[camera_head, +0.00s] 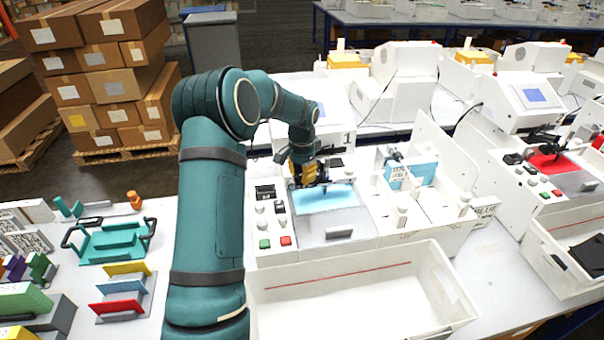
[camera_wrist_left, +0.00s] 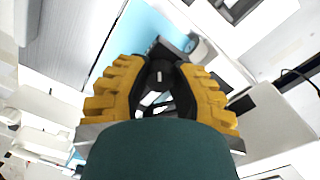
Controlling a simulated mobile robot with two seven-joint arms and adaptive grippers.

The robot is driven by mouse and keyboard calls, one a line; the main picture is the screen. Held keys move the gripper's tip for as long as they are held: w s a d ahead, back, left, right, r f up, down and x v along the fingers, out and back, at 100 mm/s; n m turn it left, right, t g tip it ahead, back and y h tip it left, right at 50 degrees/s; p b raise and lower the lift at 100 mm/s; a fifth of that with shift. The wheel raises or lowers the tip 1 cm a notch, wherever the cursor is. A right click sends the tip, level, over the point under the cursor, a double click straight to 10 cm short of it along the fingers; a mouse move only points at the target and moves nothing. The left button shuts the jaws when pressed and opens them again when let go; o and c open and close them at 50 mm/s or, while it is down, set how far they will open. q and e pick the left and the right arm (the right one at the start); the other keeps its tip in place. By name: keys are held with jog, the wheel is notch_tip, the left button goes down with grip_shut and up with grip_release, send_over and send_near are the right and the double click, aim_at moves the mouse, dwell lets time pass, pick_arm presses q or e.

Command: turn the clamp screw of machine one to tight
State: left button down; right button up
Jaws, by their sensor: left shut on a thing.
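Machine one (camera_head: 338,228) stands in the middle of the head view, with a black "1" on its housing and a light-blue sheet (camera_head: 325,198) on its bed. My left arm reaches over it from the left. My left gripper (camera_head: 310,186) points down at the dark pen carriage above the sheet. In the left wrist view the yellow-backed fingers of the gripper (camera_wrist_left: 160,72) are closed around a small dark knob, the clamp screw (camera_wrist_left: 159,74). The fingers hide most of the screw, and I cannot read how tight it is. My right gripper is in neither view.
A white bin (camera_head: 350,285) stands in front of machine one. A second machine with a red sheet (camera_head: 553,164) is at right. Colored parts and a teal tray (camera_head: 112,240) lie at left. Dials and green and red buttons sit beside the bed.

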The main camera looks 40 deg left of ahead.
pick_arm(q)
jog(key=shift+f, duration=0.1)
dwell(0.3)
jog(key=c, duration=0.7)
grip_release()
jog(key=shift+r, duration=0.45)
notch_tip(320, 180, up, 11)
jog(key=shift+r, duration=0.15)
